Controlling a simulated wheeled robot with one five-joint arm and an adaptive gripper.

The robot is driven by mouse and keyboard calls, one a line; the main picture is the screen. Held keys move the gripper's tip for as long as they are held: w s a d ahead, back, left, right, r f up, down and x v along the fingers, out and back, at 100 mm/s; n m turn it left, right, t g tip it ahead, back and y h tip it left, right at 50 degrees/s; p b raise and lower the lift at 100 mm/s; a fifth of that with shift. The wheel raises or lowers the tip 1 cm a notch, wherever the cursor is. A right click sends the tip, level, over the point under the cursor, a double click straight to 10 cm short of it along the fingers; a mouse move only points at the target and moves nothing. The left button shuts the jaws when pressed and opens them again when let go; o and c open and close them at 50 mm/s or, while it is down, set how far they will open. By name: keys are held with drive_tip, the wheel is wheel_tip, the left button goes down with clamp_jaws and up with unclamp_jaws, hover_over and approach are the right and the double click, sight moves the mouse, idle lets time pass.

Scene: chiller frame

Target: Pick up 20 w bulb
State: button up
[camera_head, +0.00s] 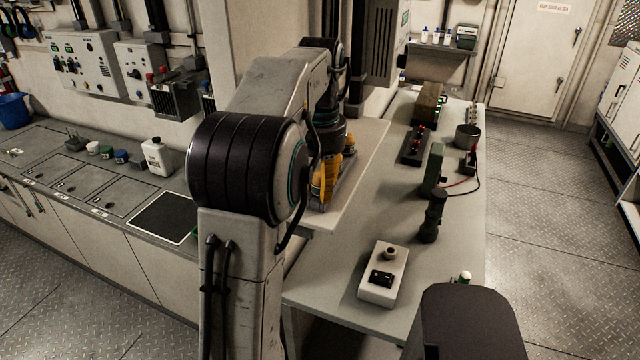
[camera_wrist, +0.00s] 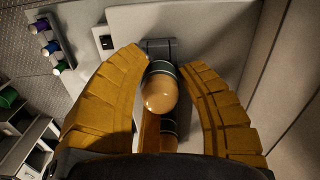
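In the wrist view a rounded amber bulb (camera_wrist: 160,92) with a dark banded collar lies between the two yellow fingers of my gripper (camera_wrist: 161,60). The fingers are spread, with gaps visible on both sides of the bulb. A second amber piece with a dark band (camera_wrist: 168,126) shows just below it, partly hidden. I cannot read any wattage on either. In the head view my gripper (camera_head: 327,178) points down over the pale board at the wall end of the bench, and my arm hides much of that spot.
A white bottle (camera_head: 156,157) stands on the left counter. Floor at right is clear.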

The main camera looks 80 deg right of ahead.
drive_tip(key=c, duration=0.5)
drive_tip(key=shift+r, duration=0.1)
